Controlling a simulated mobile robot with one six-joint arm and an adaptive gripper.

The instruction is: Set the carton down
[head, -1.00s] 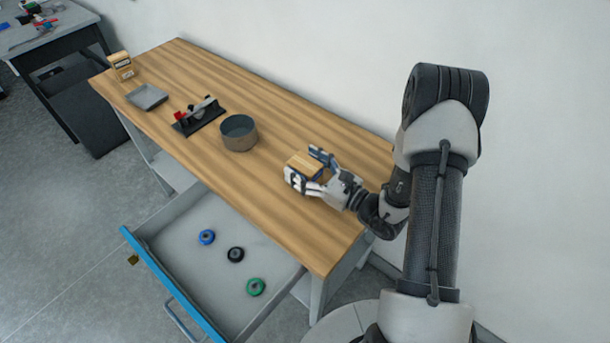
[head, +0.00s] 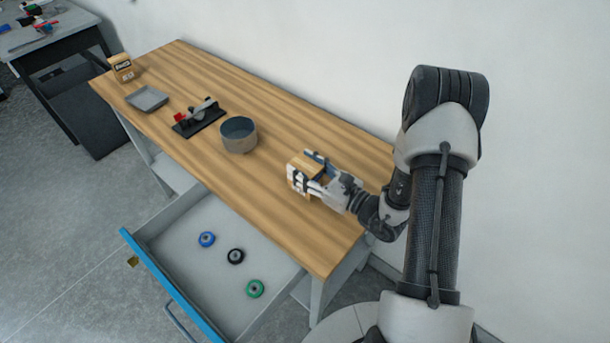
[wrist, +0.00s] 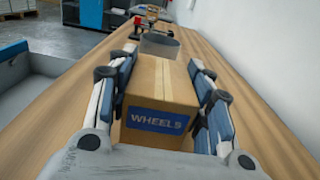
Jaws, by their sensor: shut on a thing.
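The carton (wrist: 160,88) is a brown box with a blue label reading "WHEELS" in the wrist view. In the head view the carton (head: 305,164) is at the right part of the wooden workbench (head: 285,118), partly hidden by my fingers. My gripper (head: 312,172) is shut on it, with one finger along each side. It also shows in the wrist view (wrist: 164,82). The carton looks upright and at or close to the bench top; I cannot tell whether its underside touches.
A round grey bin (head: 239,136) stands left of the carton. Further left are a black fixture with a red part (head: 198,118), a grey tray (head: 147,98) and another carton (head: 121,68). The open drawer (head: 180,235) in front holds blue, black and green wheels. Bench around the carton is clear.

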